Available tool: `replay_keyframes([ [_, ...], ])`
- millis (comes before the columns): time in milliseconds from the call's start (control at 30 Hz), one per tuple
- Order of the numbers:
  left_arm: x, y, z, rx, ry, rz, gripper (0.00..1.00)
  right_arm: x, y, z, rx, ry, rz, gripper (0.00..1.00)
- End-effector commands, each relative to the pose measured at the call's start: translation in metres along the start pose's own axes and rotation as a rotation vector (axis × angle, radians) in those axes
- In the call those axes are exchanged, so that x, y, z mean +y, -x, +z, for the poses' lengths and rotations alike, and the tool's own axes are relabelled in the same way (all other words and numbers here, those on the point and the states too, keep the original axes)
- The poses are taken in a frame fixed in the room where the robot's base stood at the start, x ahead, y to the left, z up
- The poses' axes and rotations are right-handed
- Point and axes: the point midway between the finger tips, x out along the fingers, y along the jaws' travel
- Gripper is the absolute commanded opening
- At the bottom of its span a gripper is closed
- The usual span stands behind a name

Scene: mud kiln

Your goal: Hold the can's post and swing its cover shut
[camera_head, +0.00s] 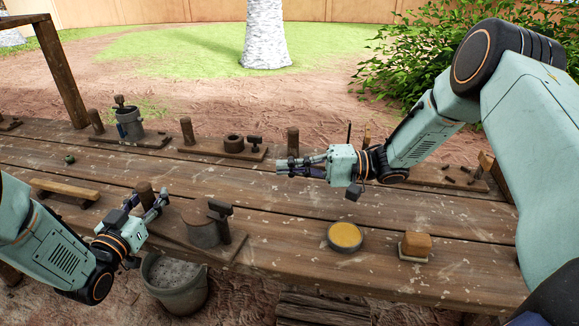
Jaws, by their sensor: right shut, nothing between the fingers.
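A dark brown can (203,232) stands on a wooden base board at the near edge of the bench. A dark upright piece with a short crossbar (222,210) rises at its right side. Whether the cover is open or shut is too small to tell. A short round wooden post (144,190) stands at the left end of the board. My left gripper (150,197) is open, its fingers at the post; I cannot tell whether they touch it. My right gripper (283,168) is shut and empty above the bench, up and to the right of the can.
A bucket (175,284) stands below the front edge. A round yellow-filled dish (344,237) and an orange-brown block (416,244) lie right of the can. Similar boards with posts, a metal can (130,124) and a ring (233,143) line the back. The mid-bench planks are mostly clear.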

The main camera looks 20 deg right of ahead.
Motion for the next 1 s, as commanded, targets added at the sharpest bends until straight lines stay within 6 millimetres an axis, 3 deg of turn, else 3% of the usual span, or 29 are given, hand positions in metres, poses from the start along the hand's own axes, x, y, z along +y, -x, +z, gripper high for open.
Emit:
replay_keyframes([
  [100,0.000,0.000,0.000,0.000,0.000,0.000,0.54,0.000,0.000,0.000,0.000,0.000,0.000,0.00],
  [467,0.000,0.004,0.000,-0.001,0.000,0.000,0.54,0.000,0.000,0.000,0.000,0.000,0.000,0.00],
  [667,-0.001,0.031,0.001,-0.003,0.002,-0.003,0.54,0.000,0.000,0.000,0.000,0.000,0.000,0.00],
  [1000,-0.001,0.097,0.001,-0.003,0.004,-0.004,0.54,0.000,0.000,0.000,0.000,0.000,0.000,0.00],
])
